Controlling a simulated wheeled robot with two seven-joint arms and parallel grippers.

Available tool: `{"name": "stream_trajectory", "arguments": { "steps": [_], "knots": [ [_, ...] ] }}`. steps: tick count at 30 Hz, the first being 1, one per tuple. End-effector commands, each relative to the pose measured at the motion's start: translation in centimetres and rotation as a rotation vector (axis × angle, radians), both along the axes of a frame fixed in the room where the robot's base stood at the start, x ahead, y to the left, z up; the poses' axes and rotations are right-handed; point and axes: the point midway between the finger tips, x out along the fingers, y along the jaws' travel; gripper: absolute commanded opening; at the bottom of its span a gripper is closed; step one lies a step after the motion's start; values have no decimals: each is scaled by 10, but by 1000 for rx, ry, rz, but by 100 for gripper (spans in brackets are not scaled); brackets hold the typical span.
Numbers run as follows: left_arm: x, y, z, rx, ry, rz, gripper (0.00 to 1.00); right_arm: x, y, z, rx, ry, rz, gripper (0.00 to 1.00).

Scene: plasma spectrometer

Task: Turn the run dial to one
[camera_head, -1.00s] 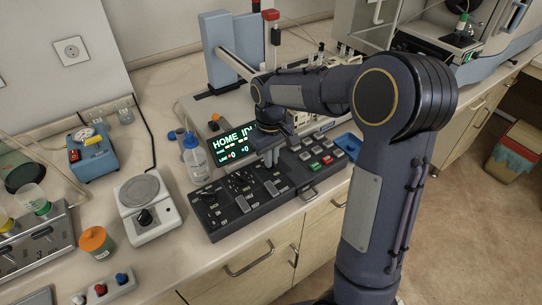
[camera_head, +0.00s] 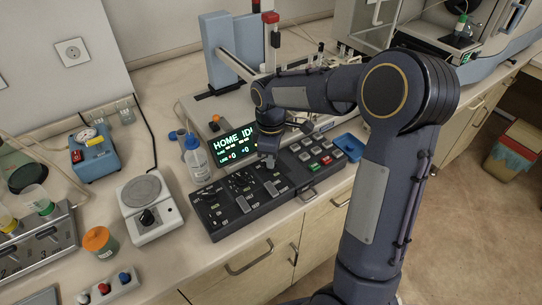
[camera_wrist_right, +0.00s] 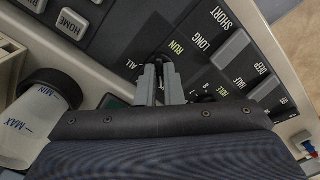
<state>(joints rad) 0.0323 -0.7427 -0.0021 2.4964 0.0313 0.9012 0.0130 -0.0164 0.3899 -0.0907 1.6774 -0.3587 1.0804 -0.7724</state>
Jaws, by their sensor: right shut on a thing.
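The dark control panel (camera_head: 226,212) lies on the bench in front of the lit display (camera_head: 232,145), which reads "HOME" and more text. My right gripper (camera_head: 268,160) points down at the panel's upper middle. In the right wrist view its two grey fingers (camera_wrist_right: 159,78) are shut on the small dark run dial (camera_wrist_right: 160,59), next to the "RUN" and "ALL" labels. The fingers hide most of the dial, so I cannot read its setting. My left gripper is not in view.
Slide switches and coloured buttons (camera_head: 315,161) sit beside the gripper on the panel. A wash bottle (camera_head: 196,160) stands close at the panel's back left. A balance (camera_head: 147,205) and an orange-lidded jar (camera_head: 100,242) stand farther left.

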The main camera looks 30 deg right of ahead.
Motion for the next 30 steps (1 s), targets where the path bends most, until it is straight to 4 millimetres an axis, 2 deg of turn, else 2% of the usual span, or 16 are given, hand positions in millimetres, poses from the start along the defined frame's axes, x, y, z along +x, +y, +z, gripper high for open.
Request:
{"name": "stream_trajectory", "arguments": {
  "steps": [7, 21, 22, 26, 30],
  "knots": [
    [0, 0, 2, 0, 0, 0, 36, 1, 0, 1, 0, -5, 64, 0],
    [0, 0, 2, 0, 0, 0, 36, 1, 0, 1, 1, -6, 75, 0],
    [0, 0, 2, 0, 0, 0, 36, 1, 0, 1, 1, -6, 75, 11],
    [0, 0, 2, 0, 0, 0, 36, 1, 0, 1, 0, -4, 75, 28],
    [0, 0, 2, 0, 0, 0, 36, 1, 0, 1, 0, -3, 75, 29]
  ]
}}
